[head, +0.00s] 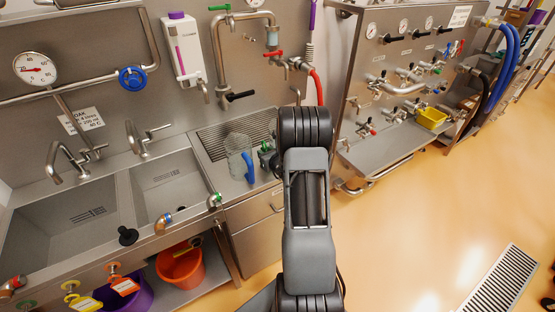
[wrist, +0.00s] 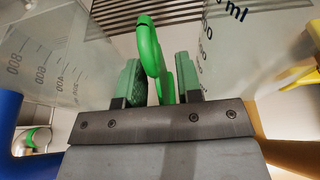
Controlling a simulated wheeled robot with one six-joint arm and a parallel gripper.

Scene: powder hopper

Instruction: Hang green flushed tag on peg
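My gripper (wrist: 158,75) has its two green-grey fingers apart, with a bright green curved loop (wrist: 149,48) between them. The loop rises past the fingertips. I cannot tell whether the fingers clamp it, nor whether it belongs to the green tag; no tag plate or lettering shows. Along the front of the sink bench are a green peg (head: 25,303) at the far left, a yellow tag (head: 84,302) and an orange tag (head: 124,286). No tag is visible on the green peg, whose lower part the frame edge cuts off.
A clear jug (head: 238,150) with a blue handle stands on the drainboard, left of my arm. Clear graduated walls flank my gripper in the wrist view, with blue at left and yellow (wrist: 305,78) at right. Sinks, taps and an orange bucket (head: 180,267) lie left. Floor at right is open.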

